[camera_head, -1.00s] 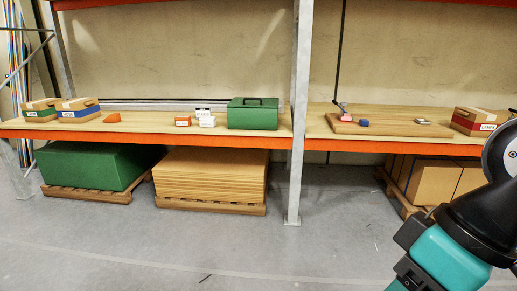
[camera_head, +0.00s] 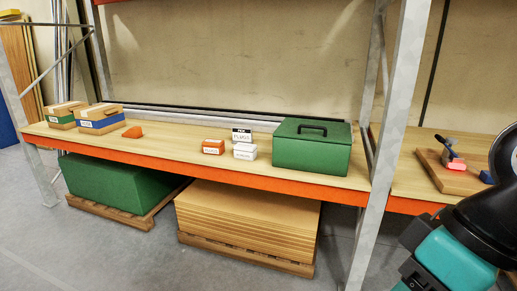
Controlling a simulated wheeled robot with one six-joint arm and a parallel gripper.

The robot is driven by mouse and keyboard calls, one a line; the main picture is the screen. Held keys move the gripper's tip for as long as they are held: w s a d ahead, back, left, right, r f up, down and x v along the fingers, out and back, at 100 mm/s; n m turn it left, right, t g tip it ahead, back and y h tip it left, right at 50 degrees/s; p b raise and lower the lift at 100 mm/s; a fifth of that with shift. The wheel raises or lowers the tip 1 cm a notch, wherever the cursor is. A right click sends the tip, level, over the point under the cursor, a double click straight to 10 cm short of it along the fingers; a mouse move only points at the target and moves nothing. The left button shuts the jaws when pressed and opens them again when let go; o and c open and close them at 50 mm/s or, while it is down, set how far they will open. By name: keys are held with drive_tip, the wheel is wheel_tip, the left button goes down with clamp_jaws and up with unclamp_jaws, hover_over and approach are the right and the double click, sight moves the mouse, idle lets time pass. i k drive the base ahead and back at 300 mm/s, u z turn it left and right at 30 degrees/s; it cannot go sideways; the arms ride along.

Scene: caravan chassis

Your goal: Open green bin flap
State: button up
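The green bin (camera_head: 311,149) stands on the wooden shelf top, near its right end beside the grey upright. Its lid lies flat and looks shut, with a dark handle (camera_head: 312,129) on top. My arm shows at the lower right, black and teal, well apart from the bin. My gripper's fingertips are outside the picture.
The wooden shelf (camera_head: 190,145) has an orange front beam. A grey upright (camera_head: 392,150) stands just right of the bin. Small labelled boxes (camera_head: 244,151) sit left of the bin. A green block (camera_head: 115,182) and stacked boards (camera_head: 248,222) lie on pallets below. The floor in front is clear.

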sight(315, 124)
drive_tip(key=u, duration=0.25)
drive_tip(key=i, duration=1.1)
drive_tip(key=u, duration=0.25)
